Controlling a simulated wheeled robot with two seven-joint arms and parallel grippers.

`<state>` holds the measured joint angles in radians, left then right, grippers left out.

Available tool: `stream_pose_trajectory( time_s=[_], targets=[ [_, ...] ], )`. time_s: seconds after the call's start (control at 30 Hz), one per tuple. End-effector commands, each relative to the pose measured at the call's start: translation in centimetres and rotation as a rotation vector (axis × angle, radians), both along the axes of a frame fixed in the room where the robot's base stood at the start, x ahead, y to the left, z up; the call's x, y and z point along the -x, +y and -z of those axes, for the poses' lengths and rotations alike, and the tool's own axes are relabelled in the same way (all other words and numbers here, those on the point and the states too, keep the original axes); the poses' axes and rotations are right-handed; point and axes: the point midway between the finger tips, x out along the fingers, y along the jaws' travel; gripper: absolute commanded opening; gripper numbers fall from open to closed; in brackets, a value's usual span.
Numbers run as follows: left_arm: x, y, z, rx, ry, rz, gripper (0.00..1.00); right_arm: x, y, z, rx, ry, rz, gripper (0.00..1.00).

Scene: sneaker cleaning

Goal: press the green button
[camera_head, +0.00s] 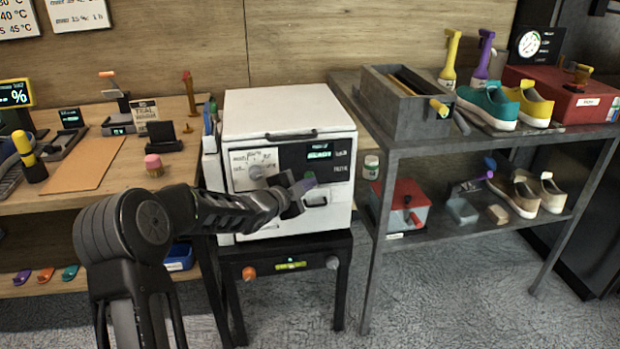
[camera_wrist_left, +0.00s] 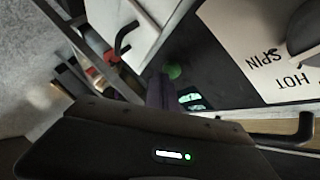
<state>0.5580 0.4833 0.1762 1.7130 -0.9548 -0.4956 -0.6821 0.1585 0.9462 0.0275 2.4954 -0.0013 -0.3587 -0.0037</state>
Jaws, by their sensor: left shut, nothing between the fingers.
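The white machine (camera_head: 285,112) stands on a black stand, with a dark control panel on its front. The green button (camera_head: 309,178) shows on the panel, right at the tip of my left gripper (camera_head: 300,186). In the left wrist view the green button (camera_wrist_left: 173,72) lies just beyond the shut fingers (camera_wrist_left: 158,90). I cannot tell whether the fingertips touch it. My left gripper is shut and empty. My right gripper is not in view.
A knob (camera_head: 257,172) and a lower handle (camera_head: 316,199) flank the panel. A wooden bench (camera_head: 90,200) with tools stands to the left. Grey floor is open at the front right.

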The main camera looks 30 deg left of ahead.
Motion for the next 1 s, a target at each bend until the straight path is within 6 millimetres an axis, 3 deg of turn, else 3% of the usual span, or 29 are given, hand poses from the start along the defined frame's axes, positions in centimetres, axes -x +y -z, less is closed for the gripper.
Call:
stream_pose_trajectory(
  time_s=[0.67, 1.0],
  targets=[
    [-0.4, 0.3, 0.0, -0.001, 0.000, 0.000, 0.00, 0.0, 0.0, -0.2, 0.000, 0.000, 0.000, 0.59],
    [0.5, -0.3, 0.1, -0.001, -0.002, -0.001, 0.00, 0.0, 0.0, 1.0, 0.000, 0.000, 0.000, 0.59]
  ],
)
